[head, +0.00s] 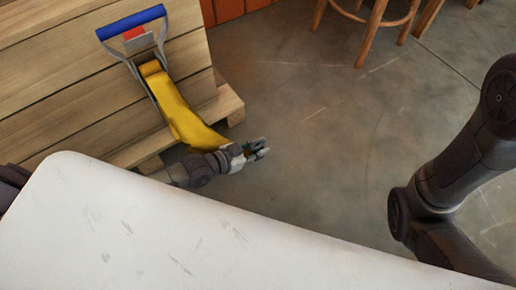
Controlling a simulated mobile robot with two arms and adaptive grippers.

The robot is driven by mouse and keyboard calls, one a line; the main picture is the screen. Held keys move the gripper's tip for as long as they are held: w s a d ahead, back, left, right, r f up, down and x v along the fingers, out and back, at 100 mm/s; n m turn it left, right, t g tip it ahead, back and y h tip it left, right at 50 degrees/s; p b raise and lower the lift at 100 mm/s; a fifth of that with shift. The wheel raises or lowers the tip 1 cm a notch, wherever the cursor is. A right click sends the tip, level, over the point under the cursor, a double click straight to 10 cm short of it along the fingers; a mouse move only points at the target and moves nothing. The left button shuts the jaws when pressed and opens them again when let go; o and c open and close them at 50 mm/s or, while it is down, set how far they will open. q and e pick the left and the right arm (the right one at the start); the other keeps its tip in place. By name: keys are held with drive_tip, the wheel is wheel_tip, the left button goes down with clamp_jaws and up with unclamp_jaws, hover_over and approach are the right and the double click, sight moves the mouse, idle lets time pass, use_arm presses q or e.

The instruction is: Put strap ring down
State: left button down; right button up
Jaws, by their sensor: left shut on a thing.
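A yellow strap (178,108) hangs from a metal frame with a blue handle (131,22) at the edge of the wooden pallet. The strap slants down to the right, and its lower end meets the wrist of my left gripper. My left gripper (261,149) is beyond the white surface, above the grey floor, with its fingers pointing right. It is shut on the strap ring, which is small and mostly hidden by the fingers. My right arm comes in at the right; its gripper is out of view.
A stacked wooden pallet (60,75) fills the upper left. A white surface (180,240) spans the foreground. A wooden stool (368,32) stands at the top. The grey floor (310,130) between stool and white surface is clear.

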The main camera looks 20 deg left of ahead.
use_arm(q)
drive_tip(key=shift+f, duration=0.2)
drive_tip(key=c, duration=1)
unclamp_jaws()
